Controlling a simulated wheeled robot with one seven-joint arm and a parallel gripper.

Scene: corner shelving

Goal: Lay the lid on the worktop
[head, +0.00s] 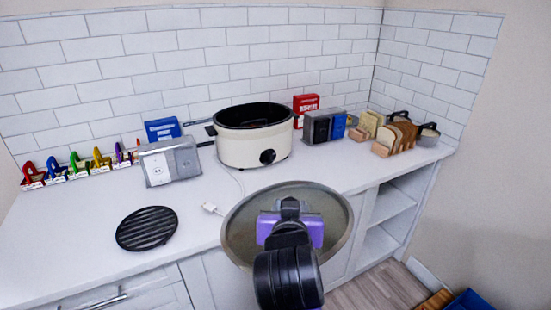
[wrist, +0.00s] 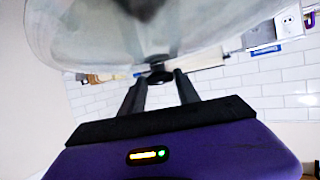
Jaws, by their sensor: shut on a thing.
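The round glass lid (head: 240,235) has a metal rim and hangs in front of the worktop's front edge in the head view. It fills the top of the wrist view (wrist: 90,40). My gripper (head: 290,205) is in front of it, and in the wrist view the two dark fingers (wrist: 157,80) are shut on the lid's dark knob. The white worktop (head: 85,225) runs along the wall behind the lid. The lid appears held up, apart from the worktop, though its far edge overlaps the worktop in the picture.
A cream slow cooker (head: 240,150) stands open at the back. A black round trivet (head: 147,228) lies on the left. A grey outlet box (head: 170,162), a white plug (head: 210,208) and a bread rack (head: 395,137) are also there. Bare worktop lies around the trivet.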

